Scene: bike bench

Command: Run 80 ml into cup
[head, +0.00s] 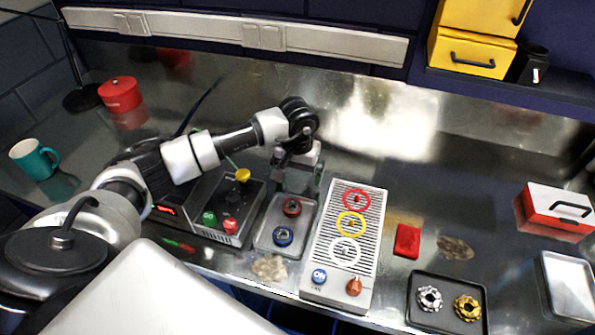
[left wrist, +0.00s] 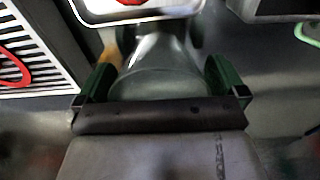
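My left gripper (head: 298,168) hangs over the back of the small tray, right of the black control box (head: 232,205). In the left wrist view, its two green fingers (left wrist: 162,80) stand on either side of a clear grey cup-like vessel (left wrist: 158,75); whether they press on it I cannot tell. In the head view the vessel (head: 293,182) shows faintly below the gripper. The box has a yellow knob (head: 243,175) on a lever, a green button (head: 209,218), a red button (head: 231,226) and a red-lit display (head: 166,210), unreadable here. My right gripper is out of view.
The small tray (head: 262,240) holds a red and a blue ring part. A slatted panel (head: 325,255) with colored rings stands right of it. A teal mug (head: 33,160) and red pot (head: 120,95) are at left. A red block (head: 407,240) and dark tray (head: 420,312) are at right.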

